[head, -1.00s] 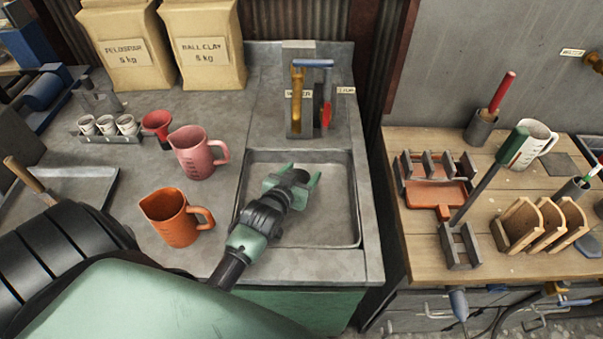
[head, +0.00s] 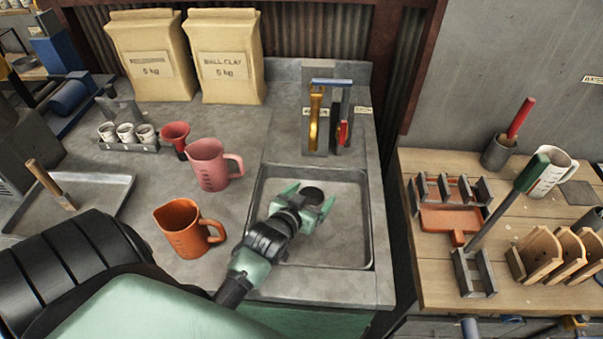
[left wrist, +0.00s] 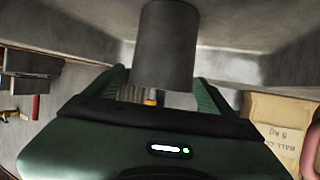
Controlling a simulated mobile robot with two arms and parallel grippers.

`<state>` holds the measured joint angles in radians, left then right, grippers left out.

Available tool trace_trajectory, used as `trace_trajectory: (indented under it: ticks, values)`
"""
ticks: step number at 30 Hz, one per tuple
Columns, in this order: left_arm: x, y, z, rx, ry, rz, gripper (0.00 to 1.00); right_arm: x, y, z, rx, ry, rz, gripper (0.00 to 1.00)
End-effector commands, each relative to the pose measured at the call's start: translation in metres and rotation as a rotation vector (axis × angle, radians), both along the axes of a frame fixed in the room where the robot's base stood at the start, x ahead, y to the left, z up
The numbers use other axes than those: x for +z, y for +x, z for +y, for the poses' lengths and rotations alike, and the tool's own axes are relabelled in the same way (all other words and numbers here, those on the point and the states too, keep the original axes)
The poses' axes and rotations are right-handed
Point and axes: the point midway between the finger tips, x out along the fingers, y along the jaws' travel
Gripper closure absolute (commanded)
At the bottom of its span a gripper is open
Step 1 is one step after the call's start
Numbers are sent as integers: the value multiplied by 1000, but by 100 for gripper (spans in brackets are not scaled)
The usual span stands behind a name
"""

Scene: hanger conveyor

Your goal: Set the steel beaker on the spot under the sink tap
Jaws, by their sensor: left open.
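The steel beaker (head: 313,195) is a small dark grey cylinder over the sink basin (head: 352,258) in the head view. In the left wrist view the beaker (left wrist: 168,45) shows as a plain grey cylinder. My left gripper (head: 308,198) is open, with one green finger on each side of the beaker. In the left wrist view gaps show between the beaker and both fingers. Behind the basin is the tap fixture, with a brass upright part (head: 315,118) and a blue bar (head: 332,82). The spot under the tap cannot be made out. My right gripper is not in view.
An orange jug (head: 182,230) and a pink jug (head: 208,166) stand on the counter left of the basin. A red cup (head: 175,134) and a rack of white cups (head: 128,143) are farther left. A wooden bench (head: 430,278) with tools stands at right.

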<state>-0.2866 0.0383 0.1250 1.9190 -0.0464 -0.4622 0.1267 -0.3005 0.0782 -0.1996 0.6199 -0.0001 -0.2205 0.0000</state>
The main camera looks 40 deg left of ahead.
Motion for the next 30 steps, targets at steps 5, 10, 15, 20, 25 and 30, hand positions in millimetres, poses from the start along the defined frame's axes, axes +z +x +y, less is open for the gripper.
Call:
trace_trajectory:
  ticks: [5,10,15,20,25,30]
  values:
    - [14,-38,-6,0,0,3,16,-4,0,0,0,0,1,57]
    - [26,-67,-11,0,0,3,16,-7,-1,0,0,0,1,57]
    - [33,-82,-13,0,0,2,16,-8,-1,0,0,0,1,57]
    - [36,-85,-14,0,0,1,16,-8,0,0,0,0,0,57]
    - [36,-85,-14,0,0,1,16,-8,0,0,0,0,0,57]
    - [36,-85,-14,0,0,1,16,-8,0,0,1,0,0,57]
